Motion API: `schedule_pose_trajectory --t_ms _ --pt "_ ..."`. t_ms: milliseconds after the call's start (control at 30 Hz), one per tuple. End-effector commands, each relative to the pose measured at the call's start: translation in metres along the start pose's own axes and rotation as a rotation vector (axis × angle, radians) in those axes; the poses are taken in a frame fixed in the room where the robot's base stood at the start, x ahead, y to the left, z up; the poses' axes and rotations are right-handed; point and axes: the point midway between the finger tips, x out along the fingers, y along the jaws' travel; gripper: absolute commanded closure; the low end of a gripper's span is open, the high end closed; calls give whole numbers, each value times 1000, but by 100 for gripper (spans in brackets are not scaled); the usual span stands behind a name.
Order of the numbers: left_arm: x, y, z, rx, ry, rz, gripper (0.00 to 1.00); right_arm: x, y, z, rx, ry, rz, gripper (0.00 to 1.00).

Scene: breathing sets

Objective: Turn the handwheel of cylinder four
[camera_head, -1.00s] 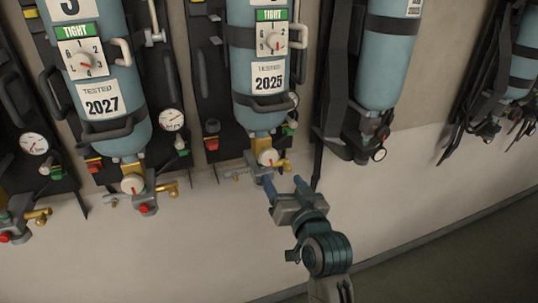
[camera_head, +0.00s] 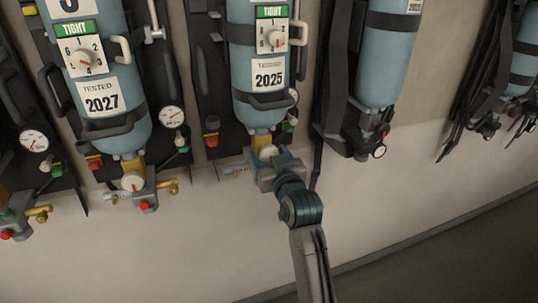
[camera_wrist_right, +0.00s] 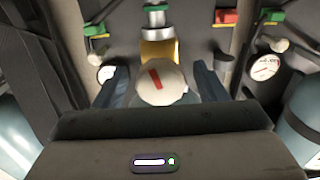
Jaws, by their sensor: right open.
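The handwheel (camera_head: 268,151) is a white round knob at the foot of the middle blue cylinder (camera_head: 256,120), tagged TESTED 2025. This cylinder's number is out of view. In the right wrist view the handwheel (camera_wrist_right: 163,84) shows a red mark, tilted slightly left. My right gripper (camera_head: 268,164) is at this handwheel and partly covers it in the head view. Its open blue fingers (camera_wrist_right: 163,88) stand on either side of the wheel, with apparent gaps; contact cannot be seen clearly. My left gripper is not in view.
Another cylinder (camera_head: 110,130), tagged 2027, hangs to the left with its own handwheel (camera_head: 133,181) and brass valve. A gauge (camera_wrist_right: 264,67) sits right of the wheel. More sets hang right. The wall below is clear.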

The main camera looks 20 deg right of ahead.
Motion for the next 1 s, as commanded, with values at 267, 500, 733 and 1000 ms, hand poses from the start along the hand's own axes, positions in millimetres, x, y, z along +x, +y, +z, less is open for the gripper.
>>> schedule_pose_trajectory --t_ms 267,500,733,1000 --pt "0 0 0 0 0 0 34 6 0 0 0 1 0 34" --pt "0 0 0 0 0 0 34 6 0 0 0 1 0 64" --pt "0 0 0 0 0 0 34 6 0 0 19 1 0 79" --pt "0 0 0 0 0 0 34 6 -1 0 227 0 -2 79"
